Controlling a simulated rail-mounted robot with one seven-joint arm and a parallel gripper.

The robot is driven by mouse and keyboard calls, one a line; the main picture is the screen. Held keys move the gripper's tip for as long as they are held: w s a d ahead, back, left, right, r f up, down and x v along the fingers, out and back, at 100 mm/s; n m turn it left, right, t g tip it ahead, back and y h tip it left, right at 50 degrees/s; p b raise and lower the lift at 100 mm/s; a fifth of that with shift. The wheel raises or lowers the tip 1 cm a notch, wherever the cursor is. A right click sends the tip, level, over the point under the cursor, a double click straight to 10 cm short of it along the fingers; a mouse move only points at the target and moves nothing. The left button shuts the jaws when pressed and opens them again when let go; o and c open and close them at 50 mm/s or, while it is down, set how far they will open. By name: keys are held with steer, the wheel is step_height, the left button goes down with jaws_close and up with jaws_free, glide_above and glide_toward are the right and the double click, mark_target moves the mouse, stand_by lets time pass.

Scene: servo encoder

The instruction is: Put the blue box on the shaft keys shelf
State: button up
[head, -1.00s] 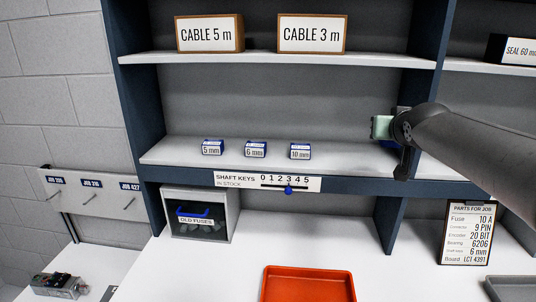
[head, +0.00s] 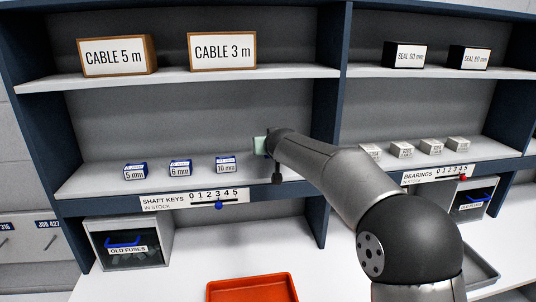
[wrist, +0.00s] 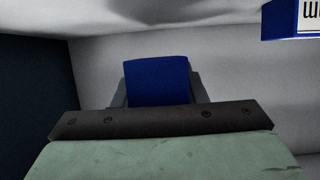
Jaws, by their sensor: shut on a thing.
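My gripper (head: 268,150) is at the right part of the shaft keys shelf (head: 95,180), right of the small blue-and-white 10 mm box (head: 226,163). In the wrist view it is shut on a blue box (wrist: 158,80), held between the fingers. The held box is hidden by the gripper in the head view, so I cannot tell whether it touches the shelf. The 5 mm box (head: 135,171) and 6 mm box (head: 180,167) stand further left. A blue box with a white label (wrist: 282,20) shows at the wrist view's upper right.
A dark upright divider (head: 325,150) stands right of my gripper. The CABLE 5 m (head: 117,56) and CABLE 3 m (head: 222,51) boxes are on the shelf above. The SHAFT KEYS label with its slider (head: 190,199) runs along the front edge. A red tray (head: 252,290) lies below.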

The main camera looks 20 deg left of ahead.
mark_target(269, 163)
steer(key=f, duration=0.3)
steer(key=shift+w+a+f, duration=0.25)
steer(key=shift+w+a, duration=0.05)
steer(key=shift+a, duration=0.1)
steer(key=shift+d+f, duration=0.1)
steer(key=shift+f, duration=0.15)
steer(key=shift+f+b, duration=0.1)
steer(key=shift+b, duration=0.3)
steer(key=shift+f, duration=0.15)
steer(key=o, duration=1.2)
steer(key=shift+c, duration=0.2)
